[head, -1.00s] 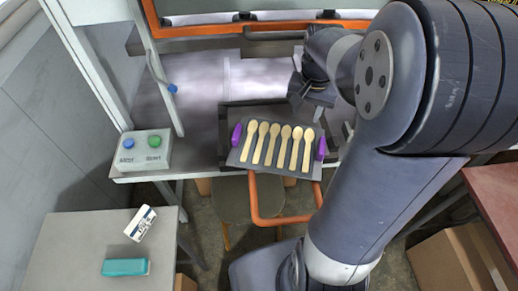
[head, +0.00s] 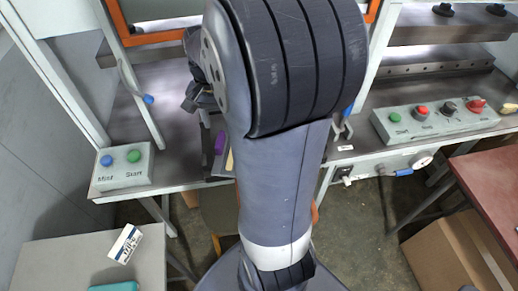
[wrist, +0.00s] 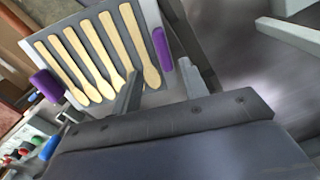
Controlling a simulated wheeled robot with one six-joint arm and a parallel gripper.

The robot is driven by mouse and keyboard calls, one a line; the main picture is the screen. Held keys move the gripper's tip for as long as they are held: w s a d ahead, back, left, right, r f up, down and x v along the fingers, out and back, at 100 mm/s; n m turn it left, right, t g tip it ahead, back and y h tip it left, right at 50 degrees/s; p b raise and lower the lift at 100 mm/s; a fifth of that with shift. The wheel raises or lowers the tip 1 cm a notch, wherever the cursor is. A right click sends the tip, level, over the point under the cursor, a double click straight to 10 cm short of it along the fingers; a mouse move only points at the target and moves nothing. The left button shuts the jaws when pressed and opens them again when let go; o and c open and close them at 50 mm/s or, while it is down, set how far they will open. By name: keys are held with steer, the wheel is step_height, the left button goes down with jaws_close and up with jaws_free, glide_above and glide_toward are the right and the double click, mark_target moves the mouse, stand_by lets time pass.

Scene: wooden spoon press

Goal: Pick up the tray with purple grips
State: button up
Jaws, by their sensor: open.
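The tray (wrist: 126,42) is dark grey with a pale rim and a purple grip on each of two opposite sides. Several wooden spoons (wrist: 137,40) lie side by side on it. In the wrist view, one purple grip (wrist: 162,48) is near my gripper (wrist: 162,82), which is open with a finger on either side of the space in front of that grip. I cannot tell whether a finger touches it. The other purple grip (wrist: 47,86) is at the left. In the head view, my arm hides most of the tray; one purple grip (head: 220,142) shows left of it.
A box with blue and green buttons (head: 124,167) stands on the bench at left. A longer control box (head: 434,120) is at right. A side table (head: 70,255) at lower left holds a small white box (head: 125,244) and a teal object (head: 114,287).

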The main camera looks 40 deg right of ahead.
mark_target(220, 139)
steer(key=f, duration=0.7)
steer(key=shift+w+a+f+p, duration=0.1)
steer(key=shift+w+f+p, duration=0.1)
steer(key=shift+f+p, duration=0.15)
jaws_close()
